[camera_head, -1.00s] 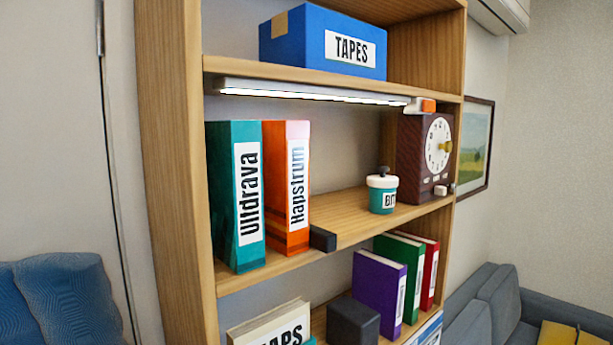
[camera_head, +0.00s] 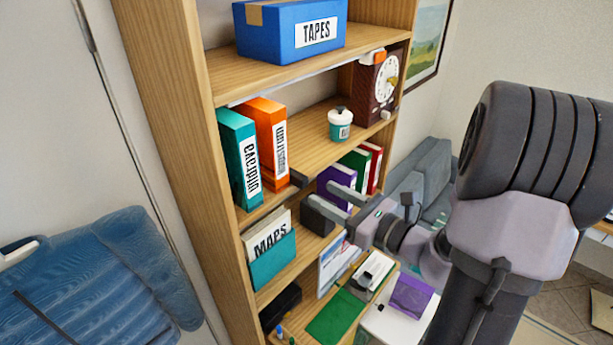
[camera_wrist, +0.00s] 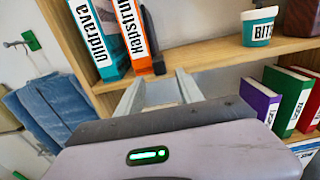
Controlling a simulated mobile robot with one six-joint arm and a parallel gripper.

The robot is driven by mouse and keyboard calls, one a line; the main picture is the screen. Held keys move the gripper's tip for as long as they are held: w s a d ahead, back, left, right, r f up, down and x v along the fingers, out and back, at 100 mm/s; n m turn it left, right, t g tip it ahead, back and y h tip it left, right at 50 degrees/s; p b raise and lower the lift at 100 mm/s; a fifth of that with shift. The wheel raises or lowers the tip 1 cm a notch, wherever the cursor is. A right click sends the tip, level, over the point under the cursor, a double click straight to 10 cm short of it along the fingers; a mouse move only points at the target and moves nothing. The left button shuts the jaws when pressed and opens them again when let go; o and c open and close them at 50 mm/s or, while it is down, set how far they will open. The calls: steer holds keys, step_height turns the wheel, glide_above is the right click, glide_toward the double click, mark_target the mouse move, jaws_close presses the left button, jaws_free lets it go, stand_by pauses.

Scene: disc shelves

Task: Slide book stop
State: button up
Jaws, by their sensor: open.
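The book stop, a small dark block (camera_head: 299,179), stands on the middle shelf against the right side of the orange binder (camera_head: 270,140). It also shows in the wrist view as a dark upright piece (camera_wrist: 152,38) beside that binder. The teal binder (camera_head: 238,158) stands left of the orange one, touching or nearly touching it. My gripper (camera_head: 317,196) is open and empty, in front of the shelf edge. In the wrist view its two pale fingers (camera_wrist: 158,80) point at the shelf just below and in front of the book stop, apart from it.
A teal jar with a white lid (camera_head: 340,125) and a brown clock (camera_head: 378,88) stand to the right on the same shelf, with bare shelf between. The shelf below holds a dark block (camera_head: 318,216), a maps box (camera_head: 272,262) and several books.

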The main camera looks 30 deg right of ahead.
mark_target(306, 184)
steer(key=p+x, duration=0.1)
steer(key=x, duration=0.5)
steer(key=shift+c, duration=0.4)
jaws_close()
stand_by(0.9)
